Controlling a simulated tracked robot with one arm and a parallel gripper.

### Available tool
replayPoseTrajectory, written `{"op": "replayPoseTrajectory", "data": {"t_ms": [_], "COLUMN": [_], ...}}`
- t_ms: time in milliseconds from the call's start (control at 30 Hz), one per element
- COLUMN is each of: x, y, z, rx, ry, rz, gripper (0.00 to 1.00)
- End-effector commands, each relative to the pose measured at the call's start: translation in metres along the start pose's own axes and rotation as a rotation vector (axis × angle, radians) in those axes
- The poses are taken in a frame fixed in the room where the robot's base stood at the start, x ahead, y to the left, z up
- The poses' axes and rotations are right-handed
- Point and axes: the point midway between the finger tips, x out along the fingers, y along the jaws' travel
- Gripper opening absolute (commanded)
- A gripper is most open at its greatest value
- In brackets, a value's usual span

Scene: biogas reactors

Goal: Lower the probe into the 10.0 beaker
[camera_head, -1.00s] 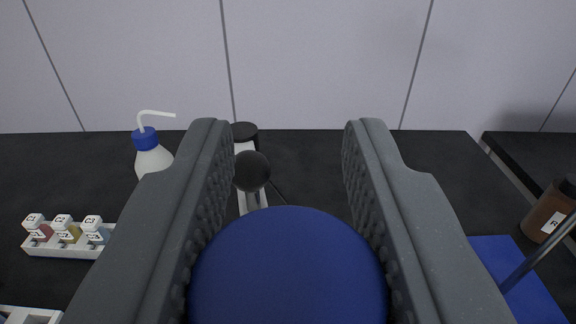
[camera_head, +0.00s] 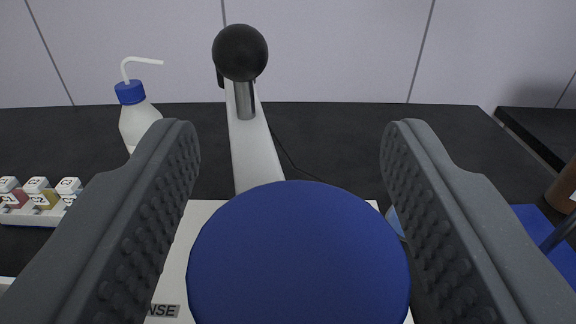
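My gripper (camera_head: 290,130) is open, with its two dark grey ribbed fingers spread wide at left and right. A large round blue top (camera_head: 298,262) fills the lower middle between the fingers. Gaps show beside it, and its lower part is out of view. I cannot tell whether it belongs to the probe. Behind it, a white arm (camera_head: 250,150) carries a black ball knob (camera_head: 240,52) on a short metal post. A white base (camera_head: 200,222) bears a partly hidden label ending in "NSE". No probe tip or 10.0 beaker can be made out.
A wash bottle (camera_head: 137,120) with a blue cap stands at left. A white rack (camera_head: 30,216) of small labelled bottles is at far left. A blue mat (camera_head: 530,215) and a brown bottle (camera_head: 564,188) are at right. A thin cable crosses the dark bench.

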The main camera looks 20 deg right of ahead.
Motion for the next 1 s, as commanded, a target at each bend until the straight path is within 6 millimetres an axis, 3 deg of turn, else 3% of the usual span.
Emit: {"op": "replayPoseTrajectory", "data": {"t_ms": [367,1000], "x": [-0.008,-0.115], "y": [-0.001,-0.002], "z": [-0.004,0.0], "rx": [0.002,0.0], "ry": [0.006,0.007], "rz": [-0.001,-0.003], "gripper": [0.53,0.53]}}
